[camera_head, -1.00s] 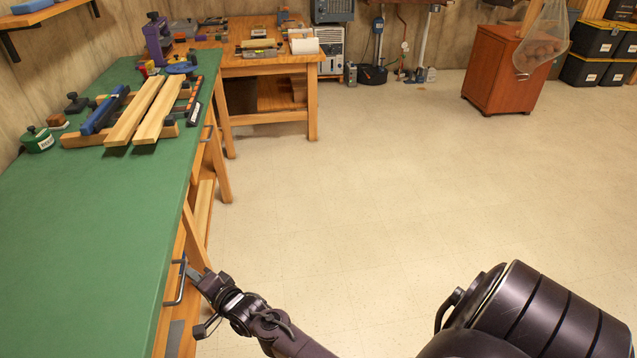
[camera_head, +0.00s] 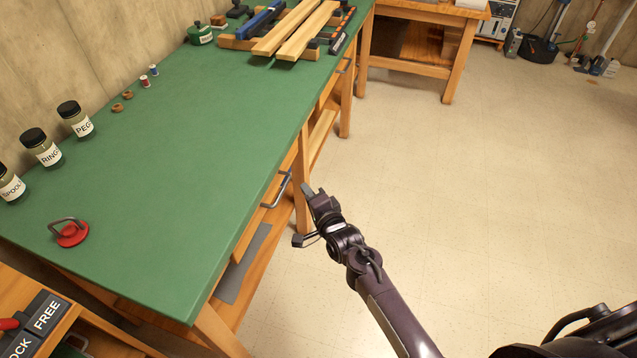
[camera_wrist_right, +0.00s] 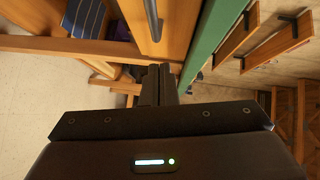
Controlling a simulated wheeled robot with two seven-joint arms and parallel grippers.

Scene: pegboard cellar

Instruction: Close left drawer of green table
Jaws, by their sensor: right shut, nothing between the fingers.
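The green table (camera_head: 200,130) runs along the wall. Its near drawer, the left one as seen from the table's front, has a wooden front (camera_head: 250,228) under the green edge with a metal bar handle (camera_head: 278,190). The drawer looks flush or nearly so; a small gap is hard to judge. My right gripper (camera_head: 307,189) is shut and empty, just right of the handle and apart from it. In the right wrist view the shut fingers (camera_wrist_right: 158,85) point toward the drawer front (camera_wrist_right: 178,25) and dark handle (camera_wrist_right: 152,18). My left gripper is out of view.
Jars (camera_head: 47,150), a red suction lifter (camera_head: 70,235) and small spools stand on the tabletop. Wooden boards (camera_head: 290,35) lie at its far end. A wooden workbench (camera_head: 420,50) stands beyond. The floor (camera_head: 440,190) right of the table is clear.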

